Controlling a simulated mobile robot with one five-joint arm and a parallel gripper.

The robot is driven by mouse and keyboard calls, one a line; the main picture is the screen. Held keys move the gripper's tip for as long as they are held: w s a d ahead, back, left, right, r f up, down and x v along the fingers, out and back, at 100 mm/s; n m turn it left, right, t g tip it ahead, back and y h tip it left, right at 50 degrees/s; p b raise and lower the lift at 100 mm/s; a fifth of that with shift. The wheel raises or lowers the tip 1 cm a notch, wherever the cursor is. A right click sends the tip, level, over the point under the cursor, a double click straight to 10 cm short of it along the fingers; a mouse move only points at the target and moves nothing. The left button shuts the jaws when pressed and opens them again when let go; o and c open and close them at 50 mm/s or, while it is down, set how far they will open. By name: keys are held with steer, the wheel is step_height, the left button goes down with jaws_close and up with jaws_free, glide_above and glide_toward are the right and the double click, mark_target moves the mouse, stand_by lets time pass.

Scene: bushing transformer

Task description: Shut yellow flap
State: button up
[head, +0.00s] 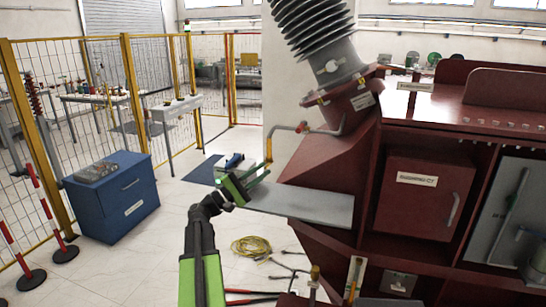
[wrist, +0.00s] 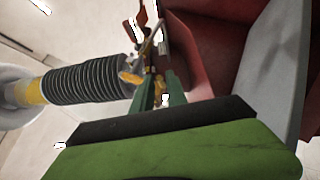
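A narrow yellow piece (head: 269,150), which may be the yellow flap, hangs at the left end of a thin pipe on the dark red transformer. My gripper (head: 262,172) is just below it, with green fingers pointing up and right. In the wrist view, the two green fingers (wrist: 163,90) stand a little apart, and a small yellow part (wrist: 160,88) shows between or behind them. I cannot tell whether they touch it. The gripper looks open. The flap's exact shape and position are unclear.
A red-handled valve (head: 301,127) sits on the pipe, below the ribbed bushing (head: 315,35). A grey plate (head: 300,204) juts out right of my gripper. A blue cabinet (head: 112,197) stands left, and a yellow coiled hose (head: 251,247) lies on the floor.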

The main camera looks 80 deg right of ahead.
mark_target(268, 166)
steer(key=p+x, duration=0.1)
steer(key=x, duration=0.4)
steer(key=shift+s+d+r, duration=0.1)
steer(key=shift+s+d, duration=0.1)
steer(key=shift+c, duration=0.5)
jaws_close()
